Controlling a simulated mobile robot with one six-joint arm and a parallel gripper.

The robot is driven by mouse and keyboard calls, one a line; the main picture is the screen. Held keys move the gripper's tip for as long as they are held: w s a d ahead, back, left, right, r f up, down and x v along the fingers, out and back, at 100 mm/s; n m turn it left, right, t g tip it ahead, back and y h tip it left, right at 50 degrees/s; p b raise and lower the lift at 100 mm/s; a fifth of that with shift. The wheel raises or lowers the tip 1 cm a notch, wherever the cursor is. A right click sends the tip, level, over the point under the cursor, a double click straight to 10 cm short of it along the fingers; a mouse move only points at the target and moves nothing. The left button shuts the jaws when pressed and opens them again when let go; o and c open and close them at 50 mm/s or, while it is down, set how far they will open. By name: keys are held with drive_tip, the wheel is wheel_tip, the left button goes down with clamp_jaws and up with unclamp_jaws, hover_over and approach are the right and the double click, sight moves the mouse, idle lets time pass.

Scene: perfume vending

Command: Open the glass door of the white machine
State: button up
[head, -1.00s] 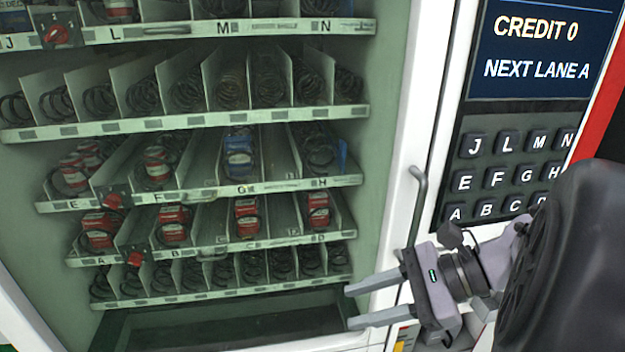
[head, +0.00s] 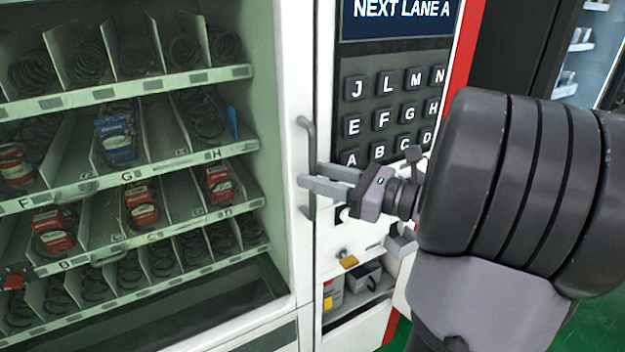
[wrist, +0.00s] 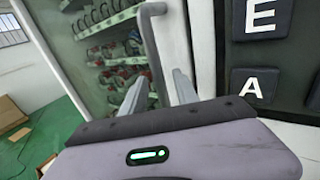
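The glass door (head: 268,150) of the white machine is shut, with its grey vertical handle (head: 307,135) on the right edge of the frame. My gripper (head: 310,174) is at the handle, its fingers apart. In the head view one finger crosses in front of the handle and the other ends just at its right side. In the wrist view the handle (wrist: 152,45) stands between the two fingers (wrist: 160,90), with gaps visible, so the gripper does not look closed on it. Whether a finger touches the bar cannot be told.
The keypad panel (head: 385,112) with a screen is right of the handle, close to my gripper. Below it are a yellow-marked part (head: 349,262) and an open recess (head: 365,292). Behind the glass are shelves with coils and red and blue items. Green floor shows at the right.

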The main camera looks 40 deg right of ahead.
drive_tip(key=shift+w+a, duration=0.2)
drive_tip(key=shift+w, duration=0.4)
clamp_jaws()
idle(1.1)
